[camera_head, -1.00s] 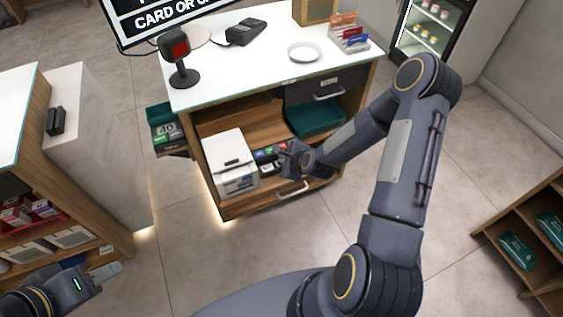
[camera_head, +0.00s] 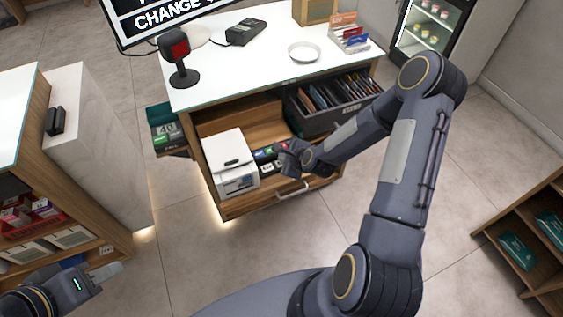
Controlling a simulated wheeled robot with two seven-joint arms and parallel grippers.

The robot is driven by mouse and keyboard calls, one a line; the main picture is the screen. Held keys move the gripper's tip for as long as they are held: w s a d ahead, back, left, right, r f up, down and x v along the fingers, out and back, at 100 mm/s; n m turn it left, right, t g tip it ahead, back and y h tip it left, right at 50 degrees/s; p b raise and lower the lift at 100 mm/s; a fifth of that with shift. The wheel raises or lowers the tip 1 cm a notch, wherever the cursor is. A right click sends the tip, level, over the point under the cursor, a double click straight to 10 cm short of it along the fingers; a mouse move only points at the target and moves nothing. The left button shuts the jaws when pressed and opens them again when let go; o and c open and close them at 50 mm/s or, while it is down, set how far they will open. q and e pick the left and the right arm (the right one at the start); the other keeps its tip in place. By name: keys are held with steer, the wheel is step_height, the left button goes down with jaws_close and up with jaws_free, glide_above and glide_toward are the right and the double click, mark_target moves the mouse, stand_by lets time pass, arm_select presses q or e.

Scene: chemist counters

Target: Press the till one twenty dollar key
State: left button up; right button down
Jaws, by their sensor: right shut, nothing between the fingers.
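A low row of dark keys with small coloured labels (camera_head: 268,154) sits on the counter's lower shelf, right of a white printer-like box. My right gripper (camera_head: 284,152) is shut and empty at the right end of this row, and it hides some keys. Whether it touches a key is unclear, and the labels there are too small to read. A second teal and dark key unit (camera_head: 166,131) reading "40" stands at the counter's left side. My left gripper (camera_head: 108,271) is low at the left, away from the keys; its finger gap is not clear.
The white box (camera_head: 230,162) stands left of the keys. A screen (camera_head: 165,12) reads "CHANGE". A red-faced scanner (camera_head: 178,58) stands on the counter.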

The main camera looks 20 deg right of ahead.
steer(key=shift+r, duration=2.6)
steer(key=shift+r, duration=0.25)
steer(key=s+a+r+n+g+y, duration=0.1)
steer(key=s+a+r+n+g, duration=0.1)
steer(key=s+r+n, duration=1.5)
steer(key=s+a+r+n+g+y, duration=0.1)
steer(key=s+r+n, duration=0.1)
steer(key=s+n, duration=0.4)
steer(key=s, duration=0.4)
steer(key=shift+s+a+r, duration=0.2)
steer(key=shift+a+r, duration=0.2)
